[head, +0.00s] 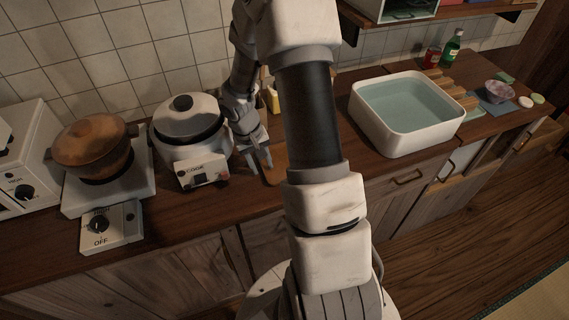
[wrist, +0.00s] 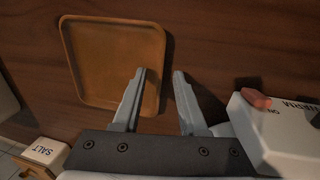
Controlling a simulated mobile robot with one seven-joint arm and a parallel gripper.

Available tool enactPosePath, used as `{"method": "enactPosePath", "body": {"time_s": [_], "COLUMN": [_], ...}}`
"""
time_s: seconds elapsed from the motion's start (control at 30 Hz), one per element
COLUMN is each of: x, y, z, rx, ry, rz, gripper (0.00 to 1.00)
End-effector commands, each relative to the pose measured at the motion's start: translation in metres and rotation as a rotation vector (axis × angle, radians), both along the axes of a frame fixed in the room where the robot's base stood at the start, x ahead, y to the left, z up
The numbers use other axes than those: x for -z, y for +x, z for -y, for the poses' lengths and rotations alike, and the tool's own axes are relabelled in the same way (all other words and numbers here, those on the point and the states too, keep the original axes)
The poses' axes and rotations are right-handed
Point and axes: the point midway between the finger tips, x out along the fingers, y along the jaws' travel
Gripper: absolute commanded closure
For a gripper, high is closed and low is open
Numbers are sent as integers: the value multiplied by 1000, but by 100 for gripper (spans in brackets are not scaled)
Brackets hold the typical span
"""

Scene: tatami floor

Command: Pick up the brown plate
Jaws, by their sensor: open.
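The brown plate (wrist: 105,62) is square with rounded corners and a raised rim. It lies flat on the dark wooden counter, upper left of centre in the wrist view. In the head view only part of the plate (head: 274,172) shows beside my arm, which hides the rest. My gripper (wrist: 160,72) is open and empty. In the wrist view its left finger overlaps the plate's right part, and its right finger is over bare counter, with the plate's right rim between them in the picture. In the head view my gripper (head: 259,161) is between the rice cooker and the plate.
The rice cooker (head: 187,125) stands close to my gripper's left; its switch panel (wrist: 285,130) shows in the wrist view. A salt box (wrist: 44,151) is at lower left there. A pot (head: 92,142) on a stove stands farther left. A white water basin (head: 405,137) is right.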

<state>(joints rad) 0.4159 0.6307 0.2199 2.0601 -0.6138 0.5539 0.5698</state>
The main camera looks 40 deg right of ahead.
Motion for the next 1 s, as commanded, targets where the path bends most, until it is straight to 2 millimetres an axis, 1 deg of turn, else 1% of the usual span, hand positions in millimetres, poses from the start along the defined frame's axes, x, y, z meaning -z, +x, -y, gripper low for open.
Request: {"method": "enactPosePath", "body": {"time_s": [0.03,0.1,0.3,0.33,0.47,0.5,0.57,1.0], "x": [5,8,8,8,8,8,8,9], "y": [0,0,0,0,0,0,0,-1], "z": [1,1,2,2,2,1,1,2], "rx": [-1,-1,-1,-1,-1,-1,-1,0], "ry": [0,0,0,0,0,0,0,0], "rz": [-1,0,1,1,1,1,1,-1], "gripper": [58,58,58,60,83,90,100,100]}}
